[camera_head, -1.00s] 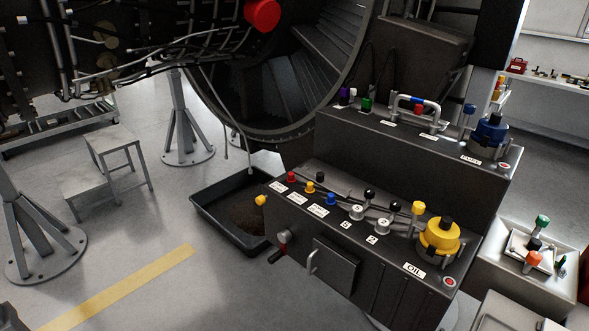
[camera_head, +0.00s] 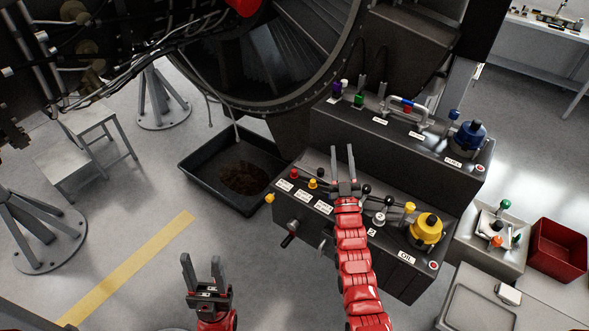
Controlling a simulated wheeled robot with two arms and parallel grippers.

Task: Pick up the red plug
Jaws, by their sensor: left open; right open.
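A small red plug (camera_head: 294,173) stands at the left end of the lower deck of the dark console (camera_head: 310,232), in the head view. A yellow plug (camera_head: 312,184) stands just to its right. My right gripper (camera_head: 343,148) is open and empty, over the console, to the right of the red plug and apart from it. Its fingers point away from me. The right arm hides part of the deck, where the blue plug is not visible. My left gripper (camera_head: 202,258) is open and empty, low in the view over the floor, left of the console.
The console's upper deck holds purple (camera_head: 337,90) and green (camera_head: 359,100) plugs, a handle (camera_head: 410,101) and a blue cap (camera_head: 470,135). A yellow cap (camera_head: 427,229) stands at the lower right. A black drip tray (camera_head: 197,178) lies left, under the engine (camera_head: 292,125). A red bin (camera_head: 558,250) stands right.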

